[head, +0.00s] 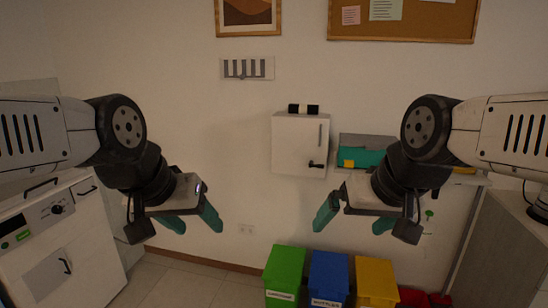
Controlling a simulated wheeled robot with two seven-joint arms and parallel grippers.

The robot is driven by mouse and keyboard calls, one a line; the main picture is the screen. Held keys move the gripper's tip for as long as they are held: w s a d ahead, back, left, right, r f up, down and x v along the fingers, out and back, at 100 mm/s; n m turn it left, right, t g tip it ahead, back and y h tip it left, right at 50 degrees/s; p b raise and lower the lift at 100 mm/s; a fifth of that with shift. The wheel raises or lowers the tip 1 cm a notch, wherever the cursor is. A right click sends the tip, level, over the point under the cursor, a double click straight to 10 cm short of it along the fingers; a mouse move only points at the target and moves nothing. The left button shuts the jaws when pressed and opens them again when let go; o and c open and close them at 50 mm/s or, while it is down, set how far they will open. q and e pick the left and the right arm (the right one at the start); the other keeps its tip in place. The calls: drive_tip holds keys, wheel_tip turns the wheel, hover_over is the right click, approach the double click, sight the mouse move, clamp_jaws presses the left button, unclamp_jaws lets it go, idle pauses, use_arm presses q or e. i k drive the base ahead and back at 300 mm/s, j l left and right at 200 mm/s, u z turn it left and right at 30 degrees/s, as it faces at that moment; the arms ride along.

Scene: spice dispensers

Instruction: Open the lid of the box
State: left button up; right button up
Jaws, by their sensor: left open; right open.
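A white box-shaped cabinet (293,145) hangs on the wall at the middle. Its front has a grey vertical handle and a black latch-like piece (316,164) low on the right. A teal box (370,158) with a yellow piece at its front left sits right of it, partly hidden by my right arm. I cannot tell which of these the task's box is. My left gripper (192,222) is open and empty, left of and below the white cabinet. My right gripper (352,222) is open and empty, below the teal box. Neither appears to touch anything.
Green (284,268), blue (328,275) and yellow (376,280) bins stand on the floor below, with something red (420,298) beside them. A white appliance (60,240) is at left, a grey cabinet (508,245) at right. The floor left of the bins is clear.

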sight(370, 142)
drive_tip(key=i+l, duration=0.2)
drive_tip(key=i, duration=0.15)
drive_tip(key=i+l, duration=0.2)
drive_tip(key=z, duration=0.4)
drive_tip(key=i+z, duration=0.15)
drive_tip(key=z, duration=0.65)
drive_tip(key=i+j+z, duration=0.1)
drive_tip(key=z, duration=0.3)
